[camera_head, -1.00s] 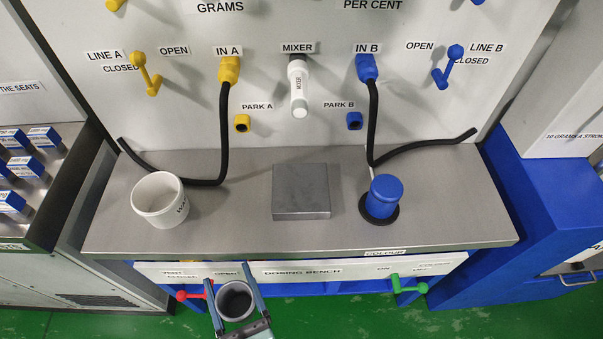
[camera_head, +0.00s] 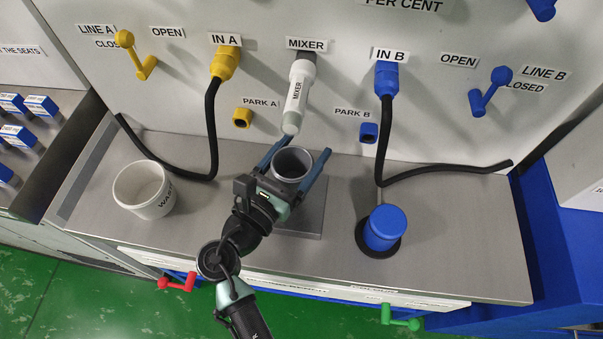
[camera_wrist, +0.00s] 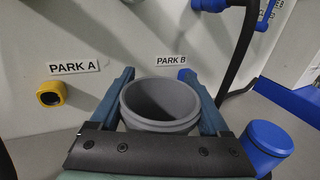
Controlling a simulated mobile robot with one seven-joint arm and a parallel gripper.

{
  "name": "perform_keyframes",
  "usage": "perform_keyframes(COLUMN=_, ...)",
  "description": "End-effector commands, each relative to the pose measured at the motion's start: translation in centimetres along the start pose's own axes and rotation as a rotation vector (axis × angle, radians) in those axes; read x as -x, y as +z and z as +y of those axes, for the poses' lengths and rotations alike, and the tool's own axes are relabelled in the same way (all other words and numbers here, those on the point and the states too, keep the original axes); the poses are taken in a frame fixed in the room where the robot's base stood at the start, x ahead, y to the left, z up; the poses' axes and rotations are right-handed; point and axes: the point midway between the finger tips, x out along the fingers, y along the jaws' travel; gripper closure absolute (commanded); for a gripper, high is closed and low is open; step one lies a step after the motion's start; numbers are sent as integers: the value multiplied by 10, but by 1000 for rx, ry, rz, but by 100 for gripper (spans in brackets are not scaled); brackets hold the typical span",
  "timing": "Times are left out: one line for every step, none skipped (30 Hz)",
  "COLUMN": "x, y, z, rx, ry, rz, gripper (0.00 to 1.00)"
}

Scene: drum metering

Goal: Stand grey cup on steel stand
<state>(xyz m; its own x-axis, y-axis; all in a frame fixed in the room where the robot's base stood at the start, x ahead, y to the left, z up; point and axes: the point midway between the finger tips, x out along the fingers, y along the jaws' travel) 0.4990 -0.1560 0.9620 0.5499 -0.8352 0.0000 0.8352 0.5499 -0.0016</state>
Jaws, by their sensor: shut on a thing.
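The grey cup (camera_head: 292,165) is upright and empty as far as its open mouth shows. My gripper (camera_head: 297,168) is shut on it, with one blue finger on each side. The cup also shows between the fingers (camera_wrist: 162,105) in the wrist view. The steel stand (camera_head: 311,218) is a square grey block on the bench, partly hidden by the cup and my gripper. The cup appears over the stand's back part, below the mixer nozzle (camera_head: 296,95). I cannot tell whether the cup's base touches the stand.
A white waste pot (camera_head: 143,190) stands on the bench at left. A blue capped cylinder (camera_head: 384,228) stands at right on a black ring. Black hoses hang from yellow IN A (camera_head: 226,62) and blue IN B (camera_head: 387,78). Red (camera_head: 178,282) and green (camera_head: 402,319) handles stick out in front.

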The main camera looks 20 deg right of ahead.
Motion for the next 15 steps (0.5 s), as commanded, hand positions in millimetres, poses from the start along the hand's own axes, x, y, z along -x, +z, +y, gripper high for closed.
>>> perform_keyframes(x=0, y=-10, z=0, rx=2, ry=1, rz=1, gripper=85)
perform_keyframes(x=0, y=-14, z=0, rx=2, ry=1, rz=0, gripper=85)
perform_keyframes(x=0, y=-17, z=0, rx=1, ry=1, rz=0, gripper=85)
perform_keyframes(x=0, y=-19, z=0, rx=0, ry=1, rz=-1, gripper=85)
perform_keyframes(x=0, y=-21, z=0, rx=0, ry=1, rz=-1, gripper=85)
perform_keyframes(x=0, y=-25, z=0, rx=1, ry=1, rz=-1, gripper=85)
perform_keyframes(x=0, y=-30, z=0, rx=1, ry=1, rz=0, gripper=85)
perform_keyframes(x=0, y=-34, z=0, rx=1, ry=1, rz=0, gripper=85)
perform_keyframes(x=0, y=-41, z=0, rx=1, ry=1, rz=0, gripper=85)
perform_keyframes(x=0, y=-45, z=0, rx=2, ry=1, rz=0, gripper=85)
perform_keyframes(x=0, y=-49, z=0, rx=2, ry=1, rz=-1, gripper=85)
perform_keyframes(x=0, y=-53, z=0, rx=0, ry=1, rz=-1, gripper=85)
perform_keyframes(x=0, y=-56, z=0, rx=0, ry=2, rz=-1, gripper=85)
perform_keyframes(x=0, y=-57, z=0, rx=-1, ry=2, rz=-1, gripper=85)
perform_keyframes(x=0, y=-58, z=0, rx=-2, ry=2, rz=-1, gripper=85)
